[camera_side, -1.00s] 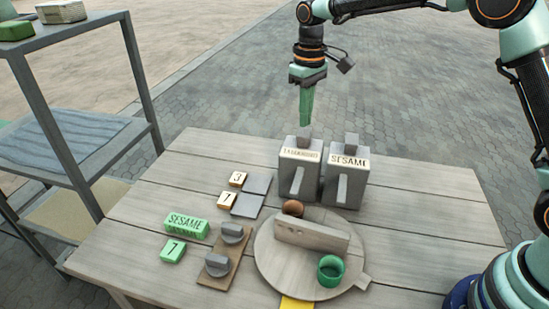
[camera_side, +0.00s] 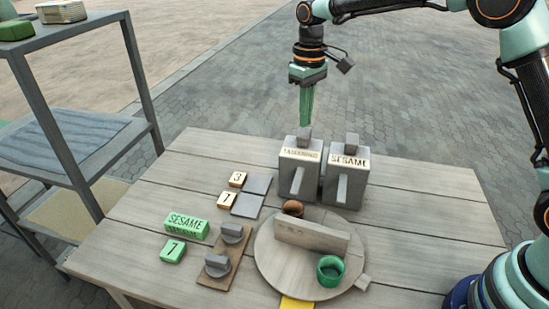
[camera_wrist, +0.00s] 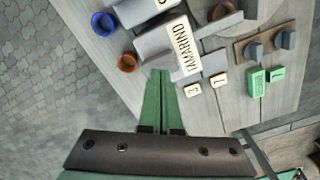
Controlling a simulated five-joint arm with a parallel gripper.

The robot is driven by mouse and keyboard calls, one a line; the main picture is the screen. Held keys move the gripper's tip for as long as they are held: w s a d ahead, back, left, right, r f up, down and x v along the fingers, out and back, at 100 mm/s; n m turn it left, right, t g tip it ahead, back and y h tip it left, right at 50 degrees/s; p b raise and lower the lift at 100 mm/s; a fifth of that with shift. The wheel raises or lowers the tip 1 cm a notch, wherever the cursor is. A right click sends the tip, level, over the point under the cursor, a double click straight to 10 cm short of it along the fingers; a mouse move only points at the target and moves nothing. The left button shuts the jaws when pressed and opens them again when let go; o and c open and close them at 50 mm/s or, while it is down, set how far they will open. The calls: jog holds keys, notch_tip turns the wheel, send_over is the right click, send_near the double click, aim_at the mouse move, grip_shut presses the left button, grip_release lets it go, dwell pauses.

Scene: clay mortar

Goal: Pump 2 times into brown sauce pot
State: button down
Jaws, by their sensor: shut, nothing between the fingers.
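My gripper (camera_side: 306,120) is shut and empty, with its green fingers pointing down just above the knob of the left dispenser, labelled TAMARIND (camera_side: 297,178). I cannot tell whether the tips touch the knob. The dispenser also shows in the wrist view (camera_wrist: 160,42), beside the fingertips (camera_wrist: 160,74). The SESAME dispenser (camera_side: 331,182) stands to its right. A brown round pot (camera_side: 293,208) sits on the round board (camera_side: 275,270), partly behind an upright panel (camera_side: 312,235); its inside is not clear. A second brown pot (camera_wrist: 127,63) stands beside the dispensers in the wrist view.
A green cup (camera_side: 330,270) stands in front of the panel. A blue cup (camera_wrist: 103,22) shows in the wrist view. Number tiles (camera_side: 237,179), green SESAME and number blocks (camera_side: 187,227) and two grey knobs (camera_side: 217,264) lie left. A shelf (camera_side: 75,150) stands beyond the table.

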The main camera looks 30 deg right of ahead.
aim_at(304, 132)
jog(key=shift+f, duration=0.2)
jog(key=shift+f, duration=0.55)
jog(key=shift+f, duration=0.2)
dwell(0.4)
jog(key=shift+f, duration=0.65)
jog(key=shift+r, duration=0.1)
dwell(0.4)
jog(key=shift+r, duration=1.5)
jog(key=shift+f, duration=0.2)
jog(key=shift+f, duration=0.55)
